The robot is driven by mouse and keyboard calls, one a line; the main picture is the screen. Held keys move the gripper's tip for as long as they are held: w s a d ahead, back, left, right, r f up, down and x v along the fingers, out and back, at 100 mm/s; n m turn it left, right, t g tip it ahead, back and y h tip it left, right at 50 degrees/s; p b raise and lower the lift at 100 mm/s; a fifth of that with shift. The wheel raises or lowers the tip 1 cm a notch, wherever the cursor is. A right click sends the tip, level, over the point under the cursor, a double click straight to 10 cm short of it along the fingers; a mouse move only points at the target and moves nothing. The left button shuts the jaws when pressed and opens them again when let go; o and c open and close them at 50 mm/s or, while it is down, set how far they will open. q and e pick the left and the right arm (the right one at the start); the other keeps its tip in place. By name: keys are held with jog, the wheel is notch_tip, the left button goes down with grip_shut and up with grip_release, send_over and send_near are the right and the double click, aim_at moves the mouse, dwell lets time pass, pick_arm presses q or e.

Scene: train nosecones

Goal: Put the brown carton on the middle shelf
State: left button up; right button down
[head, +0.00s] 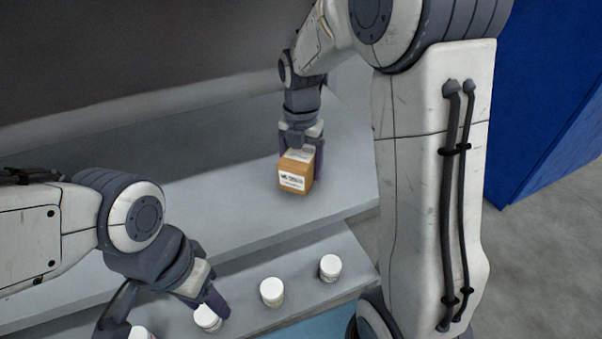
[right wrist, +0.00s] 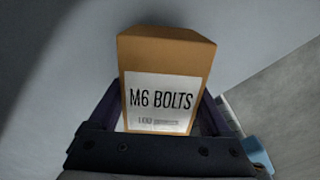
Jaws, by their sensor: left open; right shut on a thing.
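The brown carton (head: 296,172) has a white label and is at the middle shelf (head: 220,199), towards its right end. In the right wrist view the carton (right wrist: 165,60) fills the middle, and its label reads "M6 BOLTS". My right gripper (head: 303,158) is shut on the carton, with a finger on each side; its fingers also show in the right wrist view (right wrist: 163,120). I cannot tell whether the carton's base touches the shelf. My left gripper (head: 168,315) is open at the lower left, over the lower shelf near the white-lidded jars.
Several white-lidded jars, one here (head: 330,267), stand in a row on the lower shelf (head: 345,245). A dark back panel (head: 130,60) rises behind. A blue cabinet (head: 540,90) stands at the right on grey floor (head: 545,260). The middle shelf left of the carton is clear.

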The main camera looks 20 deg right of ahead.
jog(key=shift+f, duration=0.95)
jog(key=shift+f, duration=0.2)
grip_release()
